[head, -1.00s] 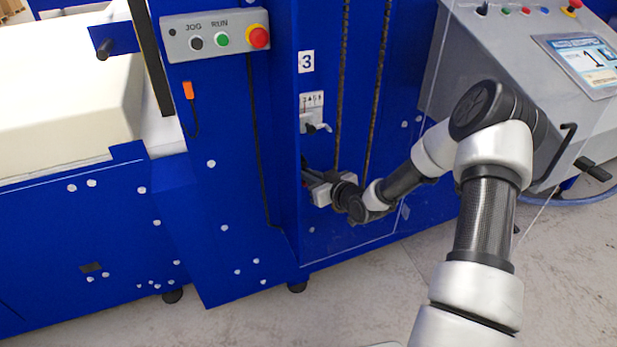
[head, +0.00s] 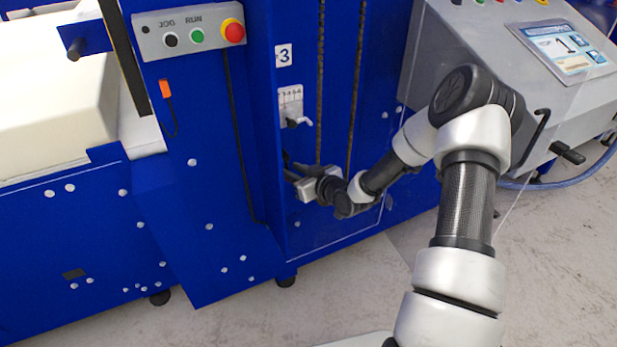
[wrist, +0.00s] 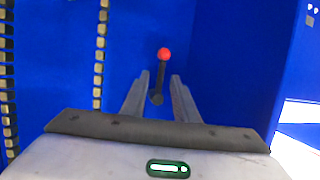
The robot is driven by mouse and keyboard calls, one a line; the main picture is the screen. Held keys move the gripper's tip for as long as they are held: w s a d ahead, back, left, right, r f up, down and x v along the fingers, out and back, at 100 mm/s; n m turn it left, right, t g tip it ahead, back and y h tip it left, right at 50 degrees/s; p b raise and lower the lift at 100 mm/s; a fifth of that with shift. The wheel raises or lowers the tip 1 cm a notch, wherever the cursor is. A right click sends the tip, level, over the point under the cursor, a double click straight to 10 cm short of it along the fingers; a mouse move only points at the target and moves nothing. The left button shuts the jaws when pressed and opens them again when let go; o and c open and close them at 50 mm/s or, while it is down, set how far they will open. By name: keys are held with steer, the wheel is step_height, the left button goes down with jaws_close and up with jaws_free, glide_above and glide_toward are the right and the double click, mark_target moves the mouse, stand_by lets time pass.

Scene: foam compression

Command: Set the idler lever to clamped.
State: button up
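The idler lever, a dark rod with a red ball knob (wrist: 163,54), stands out from the blue panel in the wrist view. It points up, tilted slightly right, from a dark round pivot (wrist: 157,98). My gripper (wrist: 160,76) is open, with one finger on each side of the rod and a gap showing on both sides. The red knob shows just beyond the fingertips. In the head view my gripper (head: 289,170) is low inside the blue machine's recess, and I cannot make out the lever there.
Two chains (head: 320,90) run vertically beside the recess; they show at the left in the wrist view. A small scale plate with a silver handle (head: 291,108) sits above my gripper. A grey console (head: 500,60) stands right. A blue side wall (wrist: 245,60) stands right of the lever.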

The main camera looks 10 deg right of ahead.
steer(key=p+v, duration=0.3)
steer(key=v, duration=1.3)
steer(key=shift+s+d, duration=0.15)
steer(key=shift+s, duration=0.15)
